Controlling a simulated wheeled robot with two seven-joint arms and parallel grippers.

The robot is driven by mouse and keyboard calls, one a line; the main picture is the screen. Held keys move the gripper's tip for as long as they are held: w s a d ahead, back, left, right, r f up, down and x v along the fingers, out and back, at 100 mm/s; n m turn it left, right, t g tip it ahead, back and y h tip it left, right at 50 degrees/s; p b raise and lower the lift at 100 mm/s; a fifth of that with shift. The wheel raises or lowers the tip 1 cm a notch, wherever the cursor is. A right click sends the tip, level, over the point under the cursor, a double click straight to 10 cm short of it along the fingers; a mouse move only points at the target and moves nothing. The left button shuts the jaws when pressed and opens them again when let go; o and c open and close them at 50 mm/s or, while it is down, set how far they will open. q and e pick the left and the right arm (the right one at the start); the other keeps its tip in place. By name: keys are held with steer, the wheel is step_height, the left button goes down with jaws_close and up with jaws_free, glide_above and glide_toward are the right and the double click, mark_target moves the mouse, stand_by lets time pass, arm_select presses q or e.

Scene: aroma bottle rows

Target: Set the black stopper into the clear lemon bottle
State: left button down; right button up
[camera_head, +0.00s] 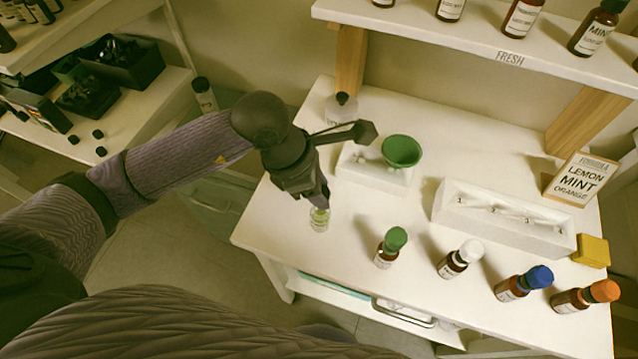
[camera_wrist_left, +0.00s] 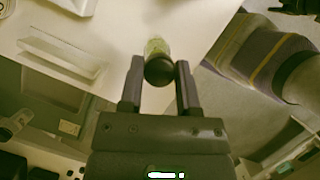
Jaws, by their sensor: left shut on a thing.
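The clear lemon bottle (camera_head: 319,222), small with a yellow-green tint, stands near the left front edge of the white table. It also shows in the left wrist view (camera_wrist_left: 155,46), just beyond the stopper. My left gripper (camera_head: 321,197) is right above the bottle, pointing down. In the left wrist view its fingers (camera_wrist_left: 159,78) are shut on the round black stopper (camera_wrist_left: 158,71). The stopper overlaps the bottle's mouth in that view; I cannot tell whether it is seated or just above. In the head view the fingers hide the stopper. My right gripper is not in view.
A green funnel (camera_head: 402,151) sits on a white stand behind. Brown bottles with green (camera_head: 391,248), white (camera_head: 460,259), blue (camera_head: 524,283) and orange (camera_head: 585,296) caps line the front. A white slotted rack (camera_head: 500,222), a sign (camera_head: 583,181) and a yellow block (camera_head: 591,251) are right.

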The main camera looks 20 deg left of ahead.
arm_select(q)
steer(key=shift+f+b, duration=1.1)
steer(key=shift+f, duration=0.25)
steer(key=shift+c, duration=1.2)
jaws_free()
steer(key=p+v, duration=0.2)
steer(key=v, duration=0.8)
